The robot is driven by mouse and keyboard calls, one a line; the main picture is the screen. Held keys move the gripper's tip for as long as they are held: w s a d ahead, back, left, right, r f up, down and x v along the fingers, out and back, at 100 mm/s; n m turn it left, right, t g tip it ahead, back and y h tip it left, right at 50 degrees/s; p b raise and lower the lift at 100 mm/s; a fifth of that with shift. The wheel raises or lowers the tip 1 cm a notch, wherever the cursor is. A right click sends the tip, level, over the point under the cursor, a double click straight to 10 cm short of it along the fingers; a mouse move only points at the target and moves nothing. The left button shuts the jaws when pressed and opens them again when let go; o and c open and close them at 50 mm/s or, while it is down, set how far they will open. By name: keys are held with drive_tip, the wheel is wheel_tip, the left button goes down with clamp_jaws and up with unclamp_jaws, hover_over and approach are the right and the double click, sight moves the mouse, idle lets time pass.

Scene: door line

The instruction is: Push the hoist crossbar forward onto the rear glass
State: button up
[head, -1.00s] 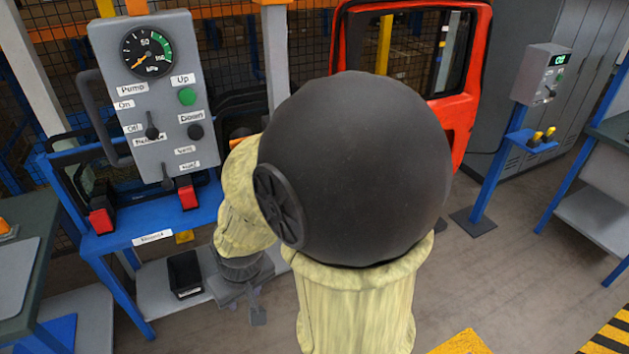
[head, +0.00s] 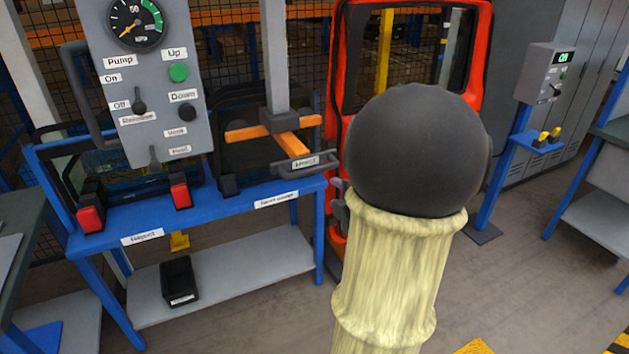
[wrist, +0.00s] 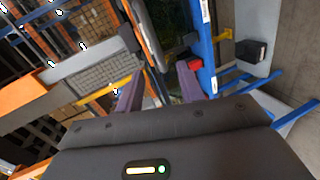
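The orange hoist crossbar (head: 293,144) hangs from a grey vertical post (head: 274,60) in the head view. A grey handle (head: 298,167) with a label sits at its near right side. A dark-framed glass panel (head: 232,165), apparently the rear glass, stands on the blue rack behind the crossbar. I cannot tell whether they touch. My gripper is mostly hidden behind my forearm in the head view, right of the handle. In the wrist view my gripper (wrist: 158,84) has its two fingers apart, with no clear object held between them. A dark frame edge (wrist: 147,35) shows beyond them.
The blue rack (head: 225,204) carries red clamps (head: 181,194) and a grey control panel (head: 150,80) at left. A black bin (head: 179,280) sits on its lower shelf. A red door (head: 337,100) stands right of the crossbar. The floor at right is mostly clear.

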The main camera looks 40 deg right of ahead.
sight(315, 171)
drive_tip(key=shift+s+d+r+n+t, duration=0.2)
drive_tip(key=shift+s+d+n+t, duration=0.3)
drive_tip(key=shift+s+n, duration=0.35)
drive_tip(key=shift+w, duration=0.25)
drive_tip(key=p+x, duration=0.2)
drive_tip(key=x, duration=1.5)
drive_tip(key=shift+w+f, duration=0.1)
clamp_jaws()
